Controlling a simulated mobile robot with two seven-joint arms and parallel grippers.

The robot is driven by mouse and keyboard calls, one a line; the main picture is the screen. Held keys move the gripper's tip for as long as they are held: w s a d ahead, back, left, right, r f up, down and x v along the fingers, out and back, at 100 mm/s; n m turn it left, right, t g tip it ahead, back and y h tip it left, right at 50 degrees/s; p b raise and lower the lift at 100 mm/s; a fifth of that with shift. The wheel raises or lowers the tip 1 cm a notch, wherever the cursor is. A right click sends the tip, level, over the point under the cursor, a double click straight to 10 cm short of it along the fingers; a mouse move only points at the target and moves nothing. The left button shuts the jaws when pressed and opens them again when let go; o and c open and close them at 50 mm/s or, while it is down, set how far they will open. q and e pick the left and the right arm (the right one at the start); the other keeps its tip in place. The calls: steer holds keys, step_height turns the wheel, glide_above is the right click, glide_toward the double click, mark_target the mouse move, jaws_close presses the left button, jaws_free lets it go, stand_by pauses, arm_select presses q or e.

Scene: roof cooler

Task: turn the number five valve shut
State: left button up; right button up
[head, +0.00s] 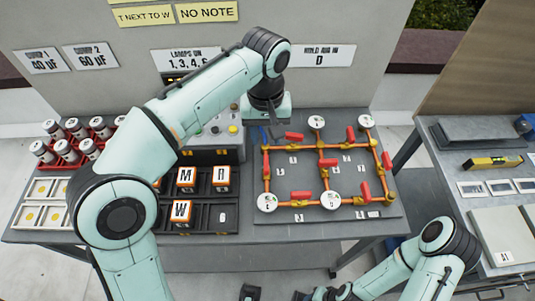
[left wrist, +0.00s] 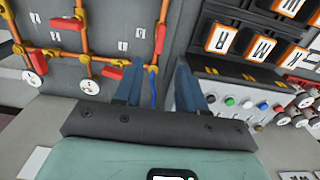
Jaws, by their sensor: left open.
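The pipe board (head: 285,222) carries orange pipes, white round gauges and several red valve handles. Its small number tags are too small to read surely, so I cannot tell which valve is number five. One red handle (head: 294,137) is at the board's back left, just right of my left gripper (head: 270,136). That gripper points down over the board's back-left corner, open and empty. In the left wrist view its two blue-grey fingers (left wrist: 156,70) stand apart, with a red handle (left wrist: 160,38) beyond them. My right gripper (head: 322,294) is partly cut off at the bottom edge; its jaws are unclear.
Left of the board stand a black tray (head: 203,232) with lettered blocks, a button panel (head: 233,143) and a red rack (head: 68,160) of canisters. A side table (head: 450,150) with a yellow level (head: 493,162) is at right. A grey wall with signs rises behind.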

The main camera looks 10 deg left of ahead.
mark_target(266, 163)
arm_select(q)
step_height(266, 163, down, 11)
steer(key=shift+r+b, duration=0.1)
steer(key=shift+b, duration=1)
jaws_close()
